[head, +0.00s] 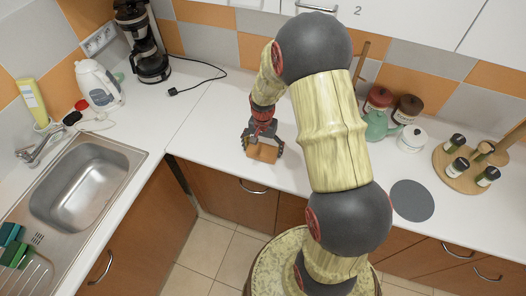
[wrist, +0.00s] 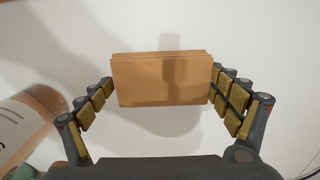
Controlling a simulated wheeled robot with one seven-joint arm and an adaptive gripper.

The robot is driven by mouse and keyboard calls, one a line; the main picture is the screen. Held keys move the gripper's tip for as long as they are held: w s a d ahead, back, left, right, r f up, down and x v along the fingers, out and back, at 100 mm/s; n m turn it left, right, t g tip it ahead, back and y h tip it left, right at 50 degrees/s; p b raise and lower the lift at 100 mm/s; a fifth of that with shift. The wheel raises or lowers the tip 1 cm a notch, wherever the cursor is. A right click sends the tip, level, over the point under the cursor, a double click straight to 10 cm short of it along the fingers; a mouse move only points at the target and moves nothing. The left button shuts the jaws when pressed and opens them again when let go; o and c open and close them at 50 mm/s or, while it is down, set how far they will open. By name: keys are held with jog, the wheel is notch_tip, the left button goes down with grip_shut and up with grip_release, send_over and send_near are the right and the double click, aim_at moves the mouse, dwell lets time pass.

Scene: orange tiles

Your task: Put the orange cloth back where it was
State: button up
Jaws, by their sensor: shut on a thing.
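The orange cloth (wrist: 160,80) looks like a flat folded block in the wrist view, between the two fingers of my gripper (wrist: 163,88). The fingers press on its left and right ends. In the head view the cloth (head: 262,153) shows just below my gripper (head: 263,146), near the front edge of the white counter, left of my arm. I cannot tell whether the cloth touches the counter or hangs a little above it.
The sink (head: 88,188) is at left, with a kettle (head: 99,85) and coffee maker (head: 142,42) behind. A black plug (head: 173,92) lies on the counter (head: 205,118). Jars (head: 407,108), a teal pot (head: 378,126), a spice board (head: 463,182) and a grey disc (head: 412,200) stand right.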

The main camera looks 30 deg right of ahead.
jog(key=shift+f, duration=0.6)
jog(key=shift+f, duration=0.1)
jog(key=o, duration=0.9)
notch_tip(320, 180, up, 12)
jog(key=p, duration=0.1)
notch_tip(320, 180, up, 15)
jog(key=n+t, duration=0.2)
jog(key=n, duration=0.2)
send_over(263, 149)
jog(key=s+a, duration=0.5)
jog(key=a, duration=0.2)
jog(key=s+a+r+n+t, duration=0.1)
jog(key=s+a+r+n, duration=0.1)
jog(key=s, duration=0.3)
jog(key=s+a+r+n+t, duration=0.1)
jog(key=s+a+r+n, duration=0.1)
jog(key=s+a+r, duration=0.1)
jog(key=s+a+r+n+t, duration=0.1)
jog(key=s+a+r+n, duration=0.1)
jog(key=s+r, duration=0.2)
jog(key=shift+s+a+t, duration=0.15)
jog(key=shift+s+t, duration=0.15)
jog(key=shift+s, duration=1.3)
